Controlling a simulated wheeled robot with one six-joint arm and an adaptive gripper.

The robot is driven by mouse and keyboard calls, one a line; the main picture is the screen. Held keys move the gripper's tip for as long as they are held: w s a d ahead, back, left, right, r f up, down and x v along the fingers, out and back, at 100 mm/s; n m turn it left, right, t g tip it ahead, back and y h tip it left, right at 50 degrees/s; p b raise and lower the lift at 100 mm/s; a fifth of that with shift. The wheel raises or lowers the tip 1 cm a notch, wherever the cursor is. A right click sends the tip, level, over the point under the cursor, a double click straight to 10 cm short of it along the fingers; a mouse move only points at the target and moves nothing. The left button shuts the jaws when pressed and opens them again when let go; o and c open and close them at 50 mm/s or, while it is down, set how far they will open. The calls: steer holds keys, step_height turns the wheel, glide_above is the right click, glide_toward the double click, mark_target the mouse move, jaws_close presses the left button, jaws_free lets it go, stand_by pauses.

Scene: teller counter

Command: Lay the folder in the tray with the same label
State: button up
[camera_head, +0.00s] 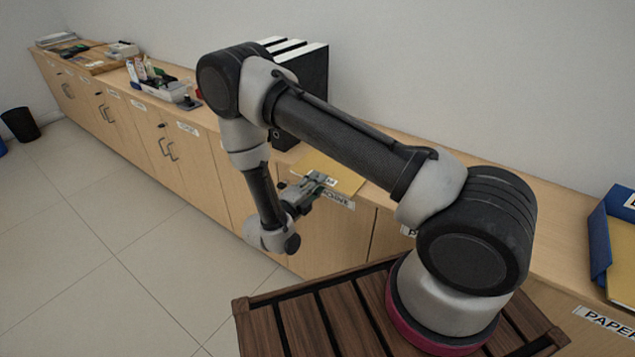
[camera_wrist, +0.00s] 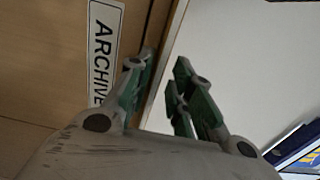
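A manila folder (camera_head: 335,170) lies on the wooden counter in the head view, near its front edge. It has a small white label, partly covered by my gripper and too small to read. My gripper (camera_head: 312,187) is at the folder's front edge. In the wrist view its two green-padded fingers (camera_wrist: 162,75) are apart, with the counter's edge line between them; I cannot tell whether the folder is between them. A blue tray (camera_head: 601,245) stands at the far right with a yellowish folder-like piece inside; its own label is cut off.
An ARCHIVE label (camera_wrist: 103,50) is on the cabinet front beside my fingers. A PAPER label (camera_head: 603,322) is below the blue tray. Black binders (camera_head: 310,75) stand behind my arm. A stationery holder (camera_head: 160,85) is further left. My arm hides the middle counter.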

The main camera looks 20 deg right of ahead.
jaws_close()
step_height(320, 180, up, 2)
steer(key=shift+r, duration=0.25)
steer(key=s+a+r, duration=0.5)
steer(key=s+a, duration=0.3)
steer(key=a, duration=0.3)
steer(key=shift+s+a, duration=0.15)
stand_by(0.4)
